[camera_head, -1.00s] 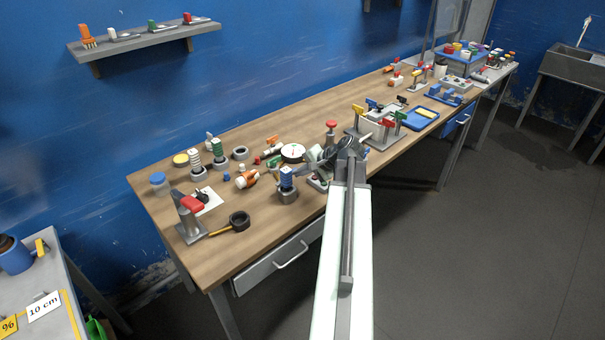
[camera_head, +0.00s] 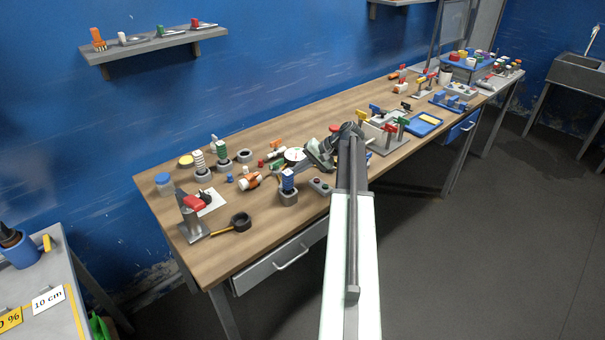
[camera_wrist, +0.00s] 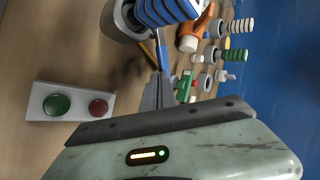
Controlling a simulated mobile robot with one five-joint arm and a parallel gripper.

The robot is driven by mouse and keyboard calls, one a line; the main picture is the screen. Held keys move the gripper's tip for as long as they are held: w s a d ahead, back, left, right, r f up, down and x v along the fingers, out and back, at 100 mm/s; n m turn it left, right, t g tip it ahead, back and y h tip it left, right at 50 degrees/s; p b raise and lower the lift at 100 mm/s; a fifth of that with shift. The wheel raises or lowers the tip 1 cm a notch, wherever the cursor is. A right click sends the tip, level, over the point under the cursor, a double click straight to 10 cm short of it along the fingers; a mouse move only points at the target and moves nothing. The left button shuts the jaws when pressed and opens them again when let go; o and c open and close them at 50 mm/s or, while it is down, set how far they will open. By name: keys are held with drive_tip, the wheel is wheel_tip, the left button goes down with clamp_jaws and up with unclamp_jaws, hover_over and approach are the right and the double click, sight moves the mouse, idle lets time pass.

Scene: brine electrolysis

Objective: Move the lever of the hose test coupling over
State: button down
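My gripper (camera_head: 316,156) is over the middle of the bench in the head view, seen from behind and partly hidden by my arm. In the wrist view its narrow grey fingers (camera_wrist: 157,88) are seen nearly edge-on, and the gap between them is unclear. Nothing is visibly held. An orange-and-white fitting (camera_head: 250,181) lies on the bench left of my gripper; it also shows in the wrist view (camera_wrist: 193,36). A green-handled part (camera_wrist: 184,86) is behind the fingertips. I cannot tell for sure which part is the hose test coupling or its lever.
A blue-and-white ribbed part in a grey holder (camera_head: 288,196) stands near the front edge. A box with green and red buttons (camera_wrist: 70,102) is close to my gripper. A red-handled clamp stand (camera_head: 192,217) is at the left. The blue wall (camera_head: 260,60) runs behind.

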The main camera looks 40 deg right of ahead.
drive_tip(key=shift+w+d+n+g+y, duration=0.3)
drive_tip(key=shift+w+n, duration=0.15)
drive_tip(key=shift+n, duration=0.05)
drive_tip(key=shift+a, duration=0.1)
drive_tip(key=shift+w+a, duration=0.15)
drive_tip(key=shift+w, duration=0.15)
drive_tip(key=shift+w+a, duration=1.55)
drive_tip(key=shift+w, duration=0.15)
drive_tip(key=shift+w+a, duration=0.35)
drive_tip(key=shift+a, duration=0.2)
